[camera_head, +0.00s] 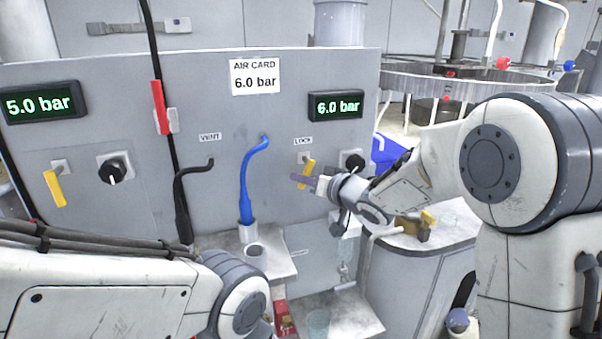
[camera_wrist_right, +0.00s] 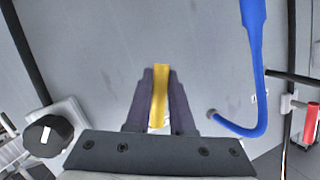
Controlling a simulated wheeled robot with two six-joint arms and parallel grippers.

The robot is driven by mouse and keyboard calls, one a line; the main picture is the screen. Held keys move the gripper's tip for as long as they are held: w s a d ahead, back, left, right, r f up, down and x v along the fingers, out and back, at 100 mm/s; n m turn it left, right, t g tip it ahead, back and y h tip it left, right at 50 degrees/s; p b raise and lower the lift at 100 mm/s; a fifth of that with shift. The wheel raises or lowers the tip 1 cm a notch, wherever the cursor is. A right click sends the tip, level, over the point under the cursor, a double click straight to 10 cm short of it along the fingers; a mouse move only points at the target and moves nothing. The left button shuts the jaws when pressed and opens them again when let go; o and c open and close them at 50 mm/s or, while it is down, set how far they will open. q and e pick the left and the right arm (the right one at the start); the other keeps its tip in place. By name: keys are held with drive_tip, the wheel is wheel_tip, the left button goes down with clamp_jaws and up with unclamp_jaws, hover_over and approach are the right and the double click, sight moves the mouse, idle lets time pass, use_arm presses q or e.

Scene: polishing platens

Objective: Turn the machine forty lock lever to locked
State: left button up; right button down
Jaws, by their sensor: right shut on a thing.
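The yellow lock lever (camera_head: 309,168) is on the grey panel (camera_head: 340,70), under the LOCK label (camera_head: 303,141). In the head view it hangs down, slightly tilted, its lower end toward the left. My right gripper (camera_head: 302,179) comes in from the right and is shut on the lever. In the right wrist view the yellow lever (camera_wrist_right: 160,90) lies between the two dark fingers of my right gripper (camera_wrist_right: 161,105); its base is partly hidden. My left arm crosses the lower left of the head view; its gripper is not visible.
A black knob (camera_head: 352,161) is just right of the lever, under a 6.0 bar display (camera_head: 338,105). A blue hose (camera_head: 246,185) and a black hose (camera_head: 181,205) hang to the left. Another yellow lever (camera_head: 54,188) is at far left. A small shelf (camera_head: 275,262) juts out below.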

drive_tip(key=shift+w+d+f+n+h, duration=0.1)
drive_tip(key=shift+d+n+h, duration=0.2)
drive_tip(key=shift+n, duration=0.25)
drive_tip(key=shift+w+d+r+n+h, duration=0.15)
drive_tip(key=shift+n+h, duration=0.2)
drive_tip(key=shift+n, duration=0.25)
drive_tip(key=shift+d+f+n+h, duration=0.15)
drive_tip(key=shift+d+n+h, duration=0.15)
drive_tip(key=shift+n, duration=0.25)
drive_tip(key=c, duration=0.8)
unclamp_jaws()
drive_tip(key=v, duration=1)
drive_tip(key=shift+s, duration=0.25)
